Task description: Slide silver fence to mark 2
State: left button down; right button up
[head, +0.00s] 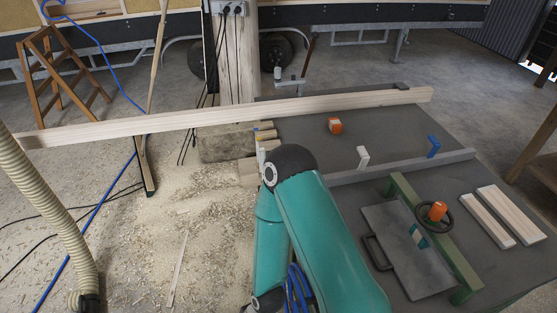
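A long silver-grey bar (405,166), which looks like the fence, lies across the dark grey table (310,150). Its left end is hidden behind my teal arm. A white upright piece (363,156) and a blue upright piece (433,147) stand along the bar's far side. I cannot make out any numbered marks, so I cannot tell which one is mark 2. My teal arm is bent in the foreground, but neither gripper shows.
A long timber (230,112) spans the table's far side and overhangs left. An orange-and-wood block (335,125) sits behind the bar. A green frame (405,195) with a handwheel (434,216), a grey plate (400,240) and two pale boards (510,215) occupy the near right.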

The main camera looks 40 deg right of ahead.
aim_at(335, 179)
jog(key=z, duration=0.05)
jog(key=i, duration=1.65)
jog(key=u, duration=1.4)
jog(key=i, duration=0.15)
jog(key=z, duration=2.95)
jog(key=k, duration=0.8)
jog(key=z, duration=0.25)
jog(key=i, duration=0.8)
jog(key=u, duration=0.1)
